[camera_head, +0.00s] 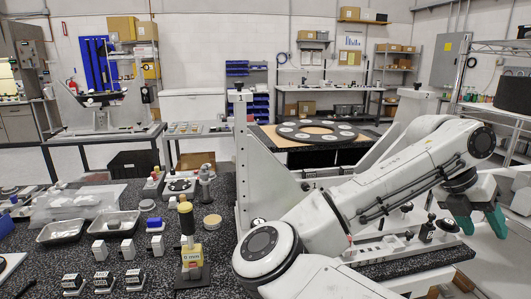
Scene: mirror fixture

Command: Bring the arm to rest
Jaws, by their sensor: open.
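My white arm reaches from the bottom middle of the view up to the right and bends down at its far end. My gripper (480,223) hangs at the right end of the arm, with teal fingers pointing down. The fingers are apart, with nothing seen between them. It is beside the right end of the dark speckled bench (225,262); its height relative to the bench is hard to tell. My arm hides part of the bench and the fixture behind it.
A white upright fixture (243,165) stands behind my arm, near a black ring with white pads (316,132).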

